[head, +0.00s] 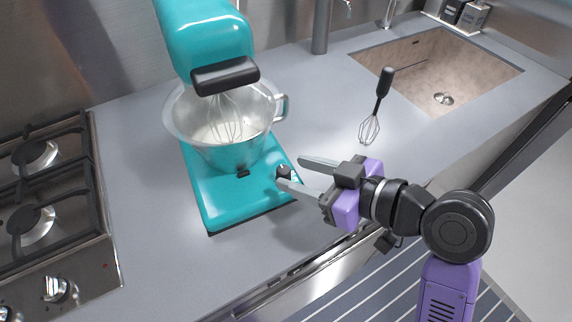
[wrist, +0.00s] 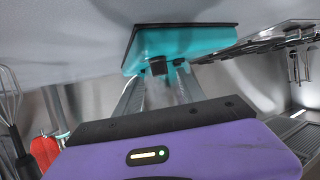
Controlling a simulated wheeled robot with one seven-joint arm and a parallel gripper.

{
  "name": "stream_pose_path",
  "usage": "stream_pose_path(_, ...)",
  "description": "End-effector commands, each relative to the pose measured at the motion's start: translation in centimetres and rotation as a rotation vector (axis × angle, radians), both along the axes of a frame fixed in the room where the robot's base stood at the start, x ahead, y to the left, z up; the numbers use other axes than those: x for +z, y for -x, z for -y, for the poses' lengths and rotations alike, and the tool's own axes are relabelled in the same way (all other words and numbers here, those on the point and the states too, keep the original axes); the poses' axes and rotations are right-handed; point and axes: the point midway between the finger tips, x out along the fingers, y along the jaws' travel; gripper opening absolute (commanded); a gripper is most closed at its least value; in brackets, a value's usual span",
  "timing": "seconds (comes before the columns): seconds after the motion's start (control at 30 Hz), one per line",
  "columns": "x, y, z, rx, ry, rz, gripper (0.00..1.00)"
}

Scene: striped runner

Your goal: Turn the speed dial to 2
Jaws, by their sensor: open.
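The teal stand mixer (head: 215,185) stands on the grey counter with a steel bowl (head: 190,125) on its base. A small dark knob, apparently the speed dial (head: 283,171), sits at the right side of the base. My gripper (head: 290,171) is open, with its two fingertips on either side of the dial, close to the base. In the wrist view the dial (wrist: 158,67) shows as a dark block between the fingers of my gripper (wrist: 160,75). Contact cannot be told. The dial's marks and setting are not readable.
A black-handled whisk (head: 377,105) lies on the counter behind my gripper. A sink (head: 440,70) is at the back right and a gas hob (head: 50,200) at the left. The counter's front edge (head: 300,265) runs below my gripper. Counter right of the mixer is mostly clear.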

Motion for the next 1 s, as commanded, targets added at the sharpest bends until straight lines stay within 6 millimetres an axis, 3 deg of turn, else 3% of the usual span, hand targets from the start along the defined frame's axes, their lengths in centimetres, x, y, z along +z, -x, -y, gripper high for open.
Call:
stream_pose_path(0.3, -1.4, -1.9, -2.8, -0.001, 0.0, 0.0, 0.47)
stream_pose_path(0.63, -1.6, -2.1, -3.1, -0.002, 0.0, 0.0, 0.47)
stream_pose_path(0.87, -1.5, -2.1, -3.1, -0.002, 0.0, 0.0, 0.02)
stream_pose_path(1.0, -1.5, -2.1, -3.1, -0.002, 0.0, 0.0, 0.0)
